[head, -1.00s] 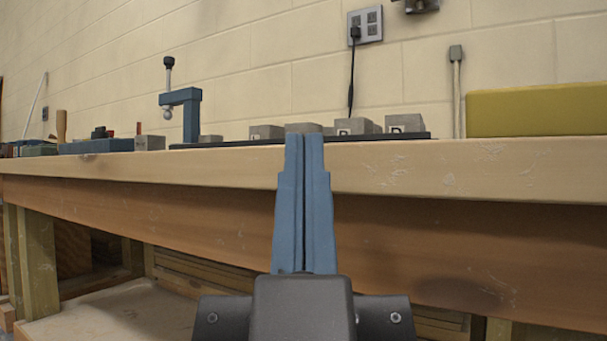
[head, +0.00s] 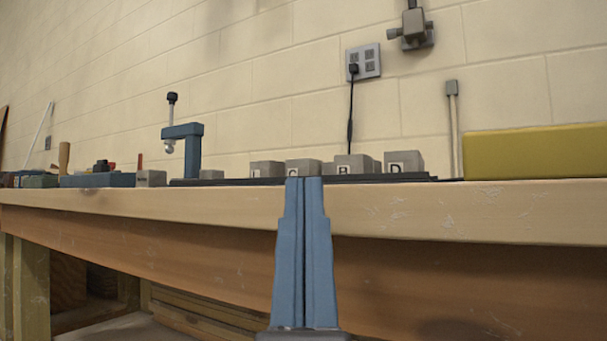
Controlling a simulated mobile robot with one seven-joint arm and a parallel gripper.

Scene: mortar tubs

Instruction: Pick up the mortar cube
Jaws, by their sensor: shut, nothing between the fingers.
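Several grey mortar cubes stand in a row on a dark flat tray (head: 232,182) on the workbench. From left to right I see a cube marked with a letter like L (head: 267,169), a cube marked C (head: 303,167), a cube marked B (head: 353,164) and a cube marked D (head: 404,163). A separate grey cube (head: 151,178) stands left of the tray. My gripper (head: 304,180) has blue fingers pressed together, pointing away from me, with nothing between them. Its tips overlap the lower edge of the C cube in the picture; I cannot tell whether they touch.
A blue clamp-like stand (head: 192,148) rises at the tray's left end. A long yellow block (head: 536,153) lies at right. The wooden bench edge (head: 420,210) runs across below the cubes. A wall outlet (head: 363,62) with a cord is behind.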

